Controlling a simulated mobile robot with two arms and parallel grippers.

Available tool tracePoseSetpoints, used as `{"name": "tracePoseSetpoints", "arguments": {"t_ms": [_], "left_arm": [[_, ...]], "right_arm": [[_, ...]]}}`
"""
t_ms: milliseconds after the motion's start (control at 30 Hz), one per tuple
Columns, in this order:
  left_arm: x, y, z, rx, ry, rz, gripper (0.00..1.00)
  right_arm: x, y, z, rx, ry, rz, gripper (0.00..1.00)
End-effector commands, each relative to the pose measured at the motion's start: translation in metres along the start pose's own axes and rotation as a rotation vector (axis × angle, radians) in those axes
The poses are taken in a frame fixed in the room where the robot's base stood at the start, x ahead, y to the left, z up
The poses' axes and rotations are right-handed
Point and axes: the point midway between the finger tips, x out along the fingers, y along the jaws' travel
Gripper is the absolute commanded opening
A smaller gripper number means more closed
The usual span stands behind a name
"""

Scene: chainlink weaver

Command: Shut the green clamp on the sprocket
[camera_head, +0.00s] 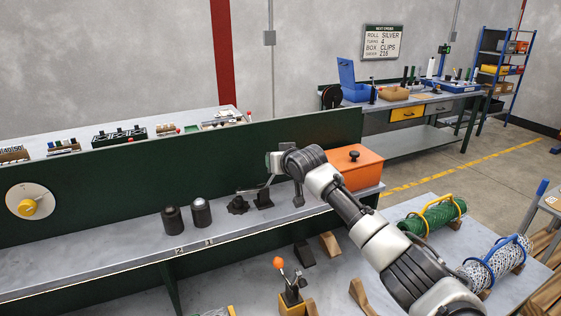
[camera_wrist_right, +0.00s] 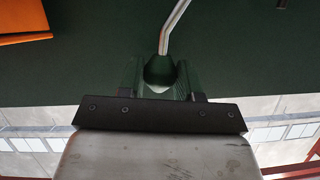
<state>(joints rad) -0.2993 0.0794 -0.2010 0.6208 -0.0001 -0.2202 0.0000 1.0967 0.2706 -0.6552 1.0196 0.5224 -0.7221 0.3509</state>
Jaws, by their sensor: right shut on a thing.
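My right gripper (camera_head: 274,164) is at the far side of the grey bench, close to the dark green back panel. In the right wrist view its fingers (camera_wrist_right: 160,78) are shut on the dark green knob (camera_wrist_right: 158,70) of a bent metal lever (camera_wrist_right: 175,25). In the head view this clamp lever (camera_head: 263,186) slants below the gripper toward small dark fixtures on the bench. A dark toothed piece (camera_head: 238,206), which looks like the sprocket, sits at the lever's lower left. The clamp's jaw is too small to make out. My left gripper is out of view.
An orange box (camera_head: 354,167) stands right of the gripper. Two dark cylinders (camera_head: 201,213) stand to the left on the bench. Nearer, an orange-knobbed lever (camera_head: 280,264) rises from a yellow block. Green (camera_head: 432,217) and white (camera_head: 497,264) rolls lie at right.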

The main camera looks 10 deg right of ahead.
Motion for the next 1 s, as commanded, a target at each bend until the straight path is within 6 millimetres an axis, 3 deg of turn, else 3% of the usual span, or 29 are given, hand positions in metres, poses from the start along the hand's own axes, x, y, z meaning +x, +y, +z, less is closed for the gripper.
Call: {"name": "tracePoseSetpoints", "arguments": {"t_ms": [33, 300, 333, 467, 1000], "left_arm": [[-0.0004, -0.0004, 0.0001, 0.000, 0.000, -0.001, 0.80], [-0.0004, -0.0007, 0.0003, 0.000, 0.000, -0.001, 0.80], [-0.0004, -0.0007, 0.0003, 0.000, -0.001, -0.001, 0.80], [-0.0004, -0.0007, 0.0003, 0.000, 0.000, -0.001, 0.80], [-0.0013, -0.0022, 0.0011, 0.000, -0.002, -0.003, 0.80]], "right_arm": [[-0.0014, -0.0123, -0.0059, 0.000, 0.015, -0.023, 0.00], [-0.0015, -0.0123, -0.0061, -0.001, 0.015, -0.023, 0.00], [-0.0015, -0.0123, -0.0062, -0.001, 0.015, -0.023, 0.38], [-0.0015, -0.0119, -0.0061, -0.002, 0.015, -0.022, 0.57], [-0.0020, -0.0108, -0.0056, -0.002, 0.013, -0.020, 0.59]]}}
